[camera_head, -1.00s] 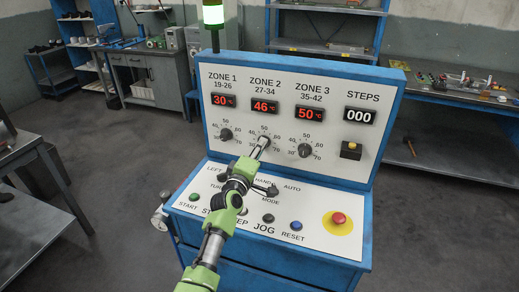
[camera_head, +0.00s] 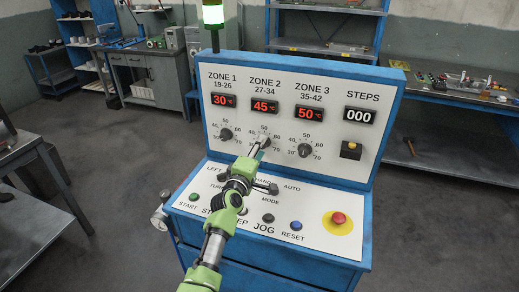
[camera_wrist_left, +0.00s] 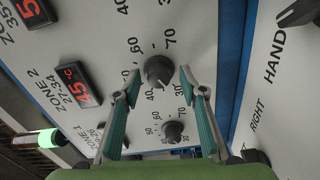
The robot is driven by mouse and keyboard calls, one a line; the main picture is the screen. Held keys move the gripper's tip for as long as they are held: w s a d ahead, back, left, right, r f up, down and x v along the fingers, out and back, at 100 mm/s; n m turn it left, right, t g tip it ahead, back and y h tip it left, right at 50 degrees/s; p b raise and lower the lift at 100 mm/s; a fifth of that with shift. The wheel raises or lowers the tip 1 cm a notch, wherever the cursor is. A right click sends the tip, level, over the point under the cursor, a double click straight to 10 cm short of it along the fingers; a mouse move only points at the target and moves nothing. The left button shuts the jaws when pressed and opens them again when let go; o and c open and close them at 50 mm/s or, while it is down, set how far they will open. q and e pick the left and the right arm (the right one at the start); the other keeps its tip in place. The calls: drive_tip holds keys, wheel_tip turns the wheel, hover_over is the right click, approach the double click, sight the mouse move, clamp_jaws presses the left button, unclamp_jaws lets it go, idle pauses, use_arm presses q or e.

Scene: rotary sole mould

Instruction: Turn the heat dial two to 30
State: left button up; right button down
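Heat dial two is a dark round knob (camera_head: 265,141) under the red ZONE 2 display (camera_head: 264,106), which reads 45 °C. My left gripper (camera_head: 259,147) reaches up to it from the lower left and hides part of it. In the left wrist view, dial two (camera_wrist_left: 158,71) sits between the two fingertips of my left gripper (camera_wrist_left: 160,73). A small gap shows on each side of the knob, so the fingers look open around it. The ZONE 2 display also shows there (camera_wrist_left: 78,85). My right gripper is not in view.
The ZONE 1 dial (camera_head: 226,134) is close on the left and the ZONE 3 dial (camera_head: 305,150) on the right. Their displays read 30 and 50. Buttons and a red emergency stop (camera_head: 339,218) sit on the sloped lower panel (camera_head: 300,217).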

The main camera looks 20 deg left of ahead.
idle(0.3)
use_arm(q)
drive_tip(key=s, duration=1.2)
drive_tip(key=shift+a, duration=0.2)
